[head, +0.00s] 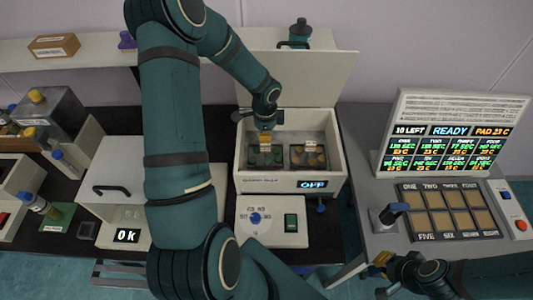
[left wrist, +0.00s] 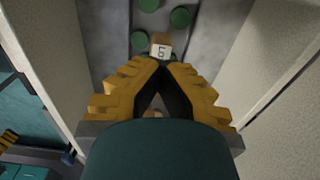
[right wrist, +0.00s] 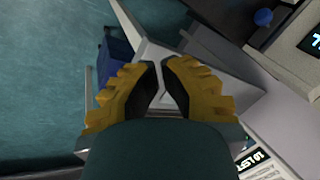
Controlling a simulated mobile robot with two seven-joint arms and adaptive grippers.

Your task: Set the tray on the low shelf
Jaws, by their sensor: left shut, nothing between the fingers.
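My left gripper (head: 265,137) reaches down into the box over the green-disc tray, shut and empty. The left wrist view shows green discs (left wrist: 180,17) and a small numbered block (left wrist: 161,46) just beyond the fingertips. My right gripper (head: 383,260) is low at the right, apart from the trays; its fingers look shut in the right wrist view (right wrist: 160,65). I cannot tell which surface is the low shelf.
A dial panel (head: 272,221) stands in front of the box. A white unit (head: 112,190) is at left. A back shelf holds a cardboard box (head: 54,46).

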